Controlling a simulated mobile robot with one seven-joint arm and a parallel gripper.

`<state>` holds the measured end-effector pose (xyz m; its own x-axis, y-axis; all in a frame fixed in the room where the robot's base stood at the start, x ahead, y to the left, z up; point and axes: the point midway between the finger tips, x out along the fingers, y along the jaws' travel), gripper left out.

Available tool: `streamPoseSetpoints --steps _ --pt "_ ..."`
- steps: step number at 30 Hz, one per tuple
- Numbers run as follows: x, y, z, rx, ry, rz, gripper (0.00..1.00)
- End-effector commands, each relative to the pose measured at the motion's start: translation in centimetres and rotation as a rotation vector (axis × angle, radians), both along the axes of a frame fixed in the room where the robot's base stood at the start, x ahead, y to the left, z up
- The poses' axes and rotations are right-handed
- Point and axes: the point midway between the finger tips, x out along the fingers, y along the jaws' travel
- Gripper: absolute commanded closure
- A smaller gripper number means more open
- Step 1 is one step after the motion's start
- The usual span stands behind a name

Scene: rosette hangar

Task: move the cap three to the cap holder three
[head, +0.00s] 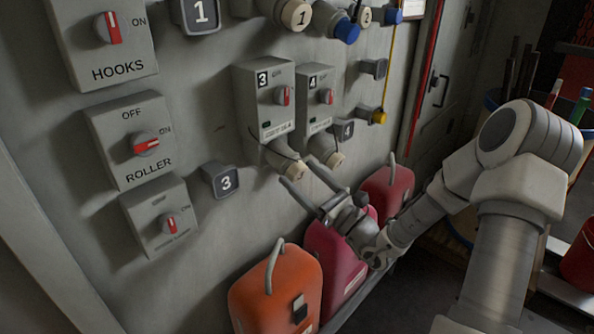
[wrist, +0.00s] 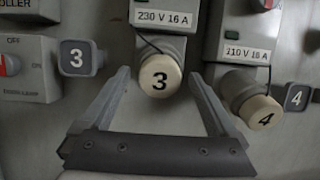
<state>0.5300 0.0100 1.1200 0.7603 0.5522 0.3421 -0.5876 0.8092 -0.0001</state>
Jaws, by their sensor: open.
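Cap three (head: 294,167), a round cream cap marked 3, sits on the angled outlet under the grey box marked 3. In the wrist view, cap three (wrist: 160,84) shows its face between the fingers. My gripper (head: 297,173) is open and empty in front of it, with a finger on either side; its fingers also show in the wrist view (wrist: 159,76). Whether they touch the cap I cannot tell. Cap holder three (head: 222,181), a dark grey square block marked 3, stands out from the wall to the left, bare; the wrist view shows it too (wrist: 76,58).
A cream cap marked 4 (wrist: 261,112) is on the neighbouring outlet, close to the right finger. Holder four (head: 343,131) is on the wall to the right. Orange (head: 275,295), magenta (head: 335,262) and red (head: 387,192) canisters stand below my gripper. The roller switch box (head: 135,140) is at left.

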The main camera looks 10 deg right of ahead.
Motion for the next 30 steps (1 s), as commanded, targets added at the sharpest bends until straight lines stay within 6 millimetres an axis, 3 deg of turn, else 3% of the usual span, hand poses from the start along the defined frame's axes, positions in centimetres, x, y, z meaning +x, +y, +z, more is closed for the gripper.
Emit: streamPoseSetpoints --steps 11,27,30 --pt "0.0 0.0 0.0 0.0 0.0 0.0 0.05" --pt "0.0 0.01 0.01 0.0 0.0 0.0 1.0" --pt "0.0 0.01 0.02 0.0 0.0 0.0 1.0"
